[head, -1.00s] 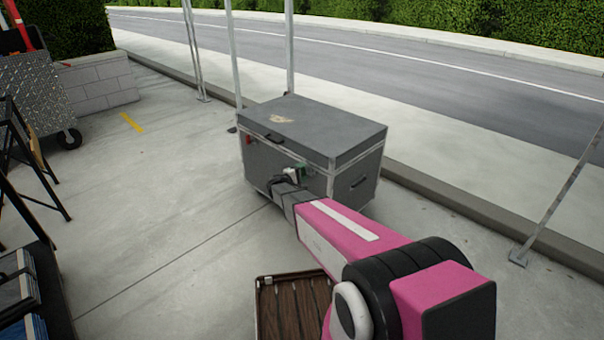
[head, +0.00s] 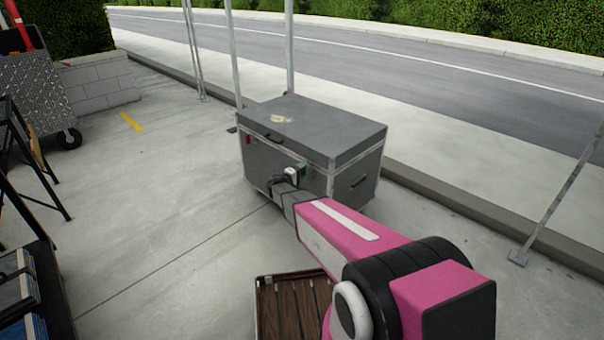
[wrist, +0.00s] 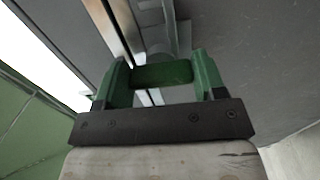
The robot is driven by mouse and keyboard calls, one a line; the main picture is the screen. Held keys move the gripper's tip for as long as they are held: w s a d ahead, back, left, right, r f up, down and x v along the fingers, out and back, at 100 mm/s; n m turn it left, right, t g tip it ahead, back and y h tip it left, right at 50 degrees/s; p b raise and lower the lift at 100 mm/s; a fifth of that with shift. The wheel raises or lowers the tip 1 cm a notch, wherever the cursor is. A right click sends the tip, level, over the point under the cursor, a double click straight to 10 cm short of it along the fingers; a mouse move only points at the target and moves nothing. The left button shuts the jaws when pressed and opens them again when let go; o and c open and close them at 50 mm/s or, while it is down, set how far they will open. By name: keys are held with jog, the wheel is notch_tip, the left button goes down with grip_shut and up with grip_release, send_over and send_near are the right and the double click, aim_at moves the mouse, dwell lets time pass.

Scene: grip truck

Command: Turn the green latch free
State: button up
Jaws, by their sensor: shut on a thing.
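The grey case (head: 350,155) stands on the pavement with its lid closed. The green latch (wrist: 162,75) shows in the wrist view as a green bar between my gripper's two green fingers. My gripper (wrist: 162,80) is shut on it, with a finger at each end of the bar. In the head view my gripper (head: 297,172) is at the front face of the case, below the lid edge. A small green patch shows there, but the hand hides most of the latch, so its exact angle cannot be told.
A red latch (head: 248,140) is on the left of the case's front. Metal poles (head: 233,55) stand behind the case, and another (head: 560,190) is at right. A slatted wooden surface (head: 292,305) is low in front. Open pavement (head: 160,200) lies to the left.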

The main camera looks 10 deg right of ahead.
jog(key=o, duration=0.9)
jog(key=shift+s, duration=0.1)
jog(key=v, duration=1)
jog(key=shift+s+a, duration=0.15)
jog(key=shift+a, duration=0.15)
jog(key=shift+s, duration=0.1)
jog(key=s+d+r+m+g+y, duration=0.2)
jog(key=s+d+m+g+y, duration=0.2)
jog(key=s+d+g, duration=0.65)
jog(key=s+r+m+y, duration=0.1)
jog(key=s+y, duration=0.2)
jog(key=s, duration=0.3)
jog(key=s+a+r+m+y, duration=0.1)
jog(key=s+r+y, duration=0.1)
jog(key=s+y, duration=0.2)
jog(key=s+r+m+y, duration=0.1)
jog(key=s+r+y, duration=0.1)
jog(key=s, duration=0.7)
jog(key=shift+s+a+r+y, duration=0.25)
jog(key=shift+s+a+y, duration=0.1)
jog(key=shift+y, duration=0.45)
